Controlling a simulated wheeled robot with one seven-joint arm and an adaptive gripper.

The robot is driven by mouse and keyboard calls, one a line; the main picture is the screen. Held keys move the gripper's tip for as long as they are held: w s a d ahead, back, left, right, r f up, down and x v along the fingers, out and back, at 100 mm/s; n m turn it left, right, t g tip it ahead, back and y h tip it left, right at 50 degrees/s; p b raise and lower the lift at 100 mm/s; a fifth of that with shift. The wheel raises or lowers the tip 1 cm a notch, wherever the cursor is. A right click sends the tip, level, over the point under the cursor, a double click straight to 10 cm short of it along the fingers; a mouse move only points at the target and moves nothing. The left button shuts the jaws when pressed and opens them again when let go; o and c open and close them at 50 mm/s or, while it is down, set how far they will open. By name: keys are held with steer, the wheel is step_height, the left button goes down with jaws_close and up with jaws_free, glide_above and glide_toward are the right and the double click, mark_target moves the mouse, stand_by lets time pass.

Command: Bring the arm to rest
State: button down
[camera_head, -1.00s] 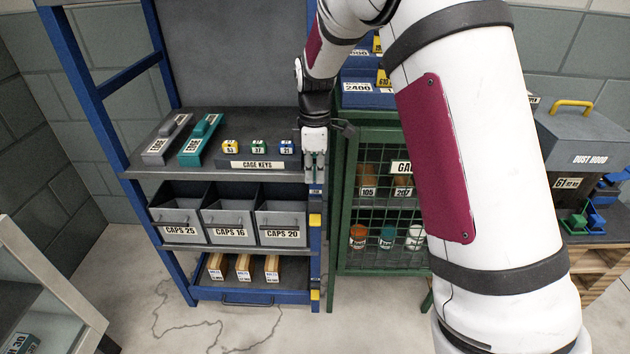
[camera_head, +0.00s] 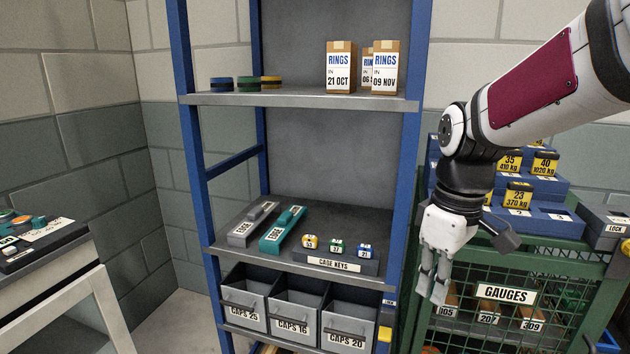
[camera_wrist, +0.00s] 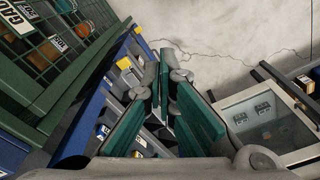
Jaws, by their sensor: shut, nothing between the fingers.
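My gripper (camera_head: 433,288) is shut and empty.
The rack holds RINGS boxes (camera_head: 341,68), a CAGE KEYS block (camera_head: 335,262) and grey CAPS bins (camera_head: 296,312). Blue weight trays (camera_head: 535,220) stand on the cage top close to the right of my wrist. A pale bench (camera_head: 85,305) stands at left.

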steer(key=s+d+m, duration=0.1)
steer(key=s+m, duration=0.7)
steer(key=s, duration=1.7)
step_height(320, 180, up, 20)
steer(key=t+p, duration=0.3)
steer(key=p, duration=1.5)
steer(key=shift+w+a+r+t, duration=0.15)
steer(key=shift+r+t, duration=0.05)
steer(key=shift+t, duration=0.2)
